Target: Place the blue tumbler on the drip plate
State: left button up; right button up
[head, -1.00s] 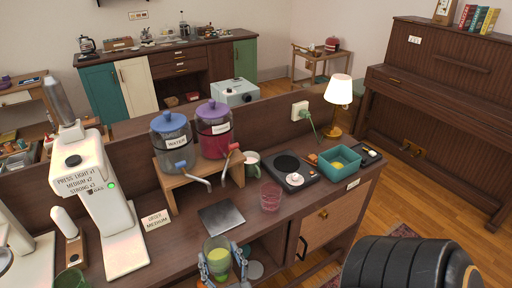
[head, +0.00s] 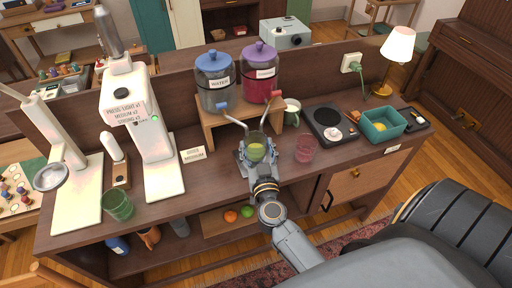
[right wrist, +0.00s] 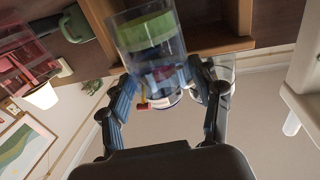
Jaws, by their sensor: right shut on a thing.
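In the right wrist view the tumbler (right wrist: 150,42) looks faintly blue and sits between the two fingers (right wrist: 160,88); that view is upside down. The tumbler is in front of the dispenser stand, below the water tap (head: 224,106). The drip plate is almost wholly hidden by the gripper and tumbler in the head view. I cannot tell whether the tumbler touches it. My left gripper is not in view.
A pink glass (head: 305,149) stands close on the right, and a green mug (head: 291,112) behind it. The water jar (head: 214,81) and a red jar (head: 258,72) stand on a wooden stand (head: 207,120). A green glass (head: 118,204) is at the left front edge.

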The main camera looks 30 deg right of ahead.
aim_at(254, 141)
jog(key=shift+x, duration=0.95)
jog(key=shift+w+f, duration=0.2)
notch_tip(254, 141, down, 3)
jog(key=shift+f+b, duration=0.1)
jog(key=shift+b, duration=1.05)
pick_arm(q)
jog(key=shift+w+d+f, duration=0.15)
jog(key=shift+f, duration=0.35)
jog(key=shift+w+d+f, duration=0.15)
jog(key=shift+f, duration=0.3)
pick_arm(e)
jog(key=o, duration=1.4)
jog(key=shift+f, duration=0.1)
jog(key=shift+c, duration=0.2)
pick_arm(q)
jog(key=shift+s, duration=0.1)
